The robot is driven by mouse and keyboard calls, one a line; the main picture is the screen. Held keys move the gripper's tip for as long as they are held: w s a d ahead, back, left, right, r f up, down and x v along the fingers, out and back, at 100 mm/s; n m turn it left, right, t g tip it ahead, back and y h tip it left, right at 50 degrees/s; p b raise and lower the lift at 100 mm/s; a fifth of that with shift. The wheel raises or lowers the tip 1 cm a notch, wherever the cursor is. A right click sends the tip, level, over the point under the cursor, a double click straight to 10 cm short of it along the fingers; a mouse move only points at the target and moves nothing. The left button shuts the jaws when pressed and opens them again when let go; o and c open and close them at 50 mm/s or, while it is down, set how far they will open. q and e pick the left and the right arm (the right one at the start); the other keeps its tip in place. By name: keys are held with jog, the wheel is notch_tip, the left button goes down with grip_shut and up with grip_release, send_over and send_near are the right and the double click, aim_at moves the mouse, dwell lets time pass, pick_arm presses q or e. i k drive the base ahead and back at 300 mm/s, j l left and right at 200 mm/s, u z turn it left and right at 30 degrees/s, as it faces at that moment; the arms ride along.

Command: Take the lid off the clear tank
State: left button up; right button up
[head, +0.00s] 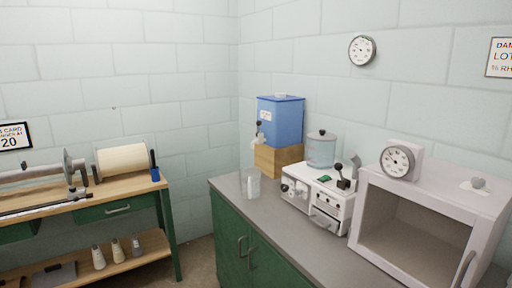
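A clear, bluish tank (321,153) stands on top of a white machine (318,196) on the grey counter. Its flat grey lid (322,135) sits on the tank, with a small dark knob (322,131) at the middle. The tank looks upright and its rim is covered by the lid. Neither of my grippers shows in the head view.
A blue box-shaped tank (281,121) with a spigot stands on a wooden block (277,159) left of the clear tank. A clear cup (251,184) stands at the counter's left. A pale open-fronted cabinet (375,168) with a dial is at right. The counter (290,234) is clear in front.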

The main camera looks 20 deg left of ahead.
aim_at(321, 136)
jog(key=u, duration=0.2)
jog(key=z, duration=0.45)
jog(key=j+z, duration=0.15)
jog(key=z, duration=0.35)
jog(key=j+z, duration=0.1)
jog(key=z, duration=0.35)
jog(key=j+z, duration=0.1)
jog(key=z, duration=0.35)
jog(key=k+j+z, duration=0.1)
jog(key=j+z, duration=0.3)
jog(key=k+j+z, duration=0.2)
jog(key=z, duration=0.2)
jog(key=k+j+z, duration=0.25)
jog(key=j+z, duration=0.2)
jog(key=k+j+z, duration=0.15)
jog(key=z, duration=0.25)
jog(key=k+j+z, duration=0.15)
jog(key=k+z, duration=0.35)
jog(key=k, duration=0.65)
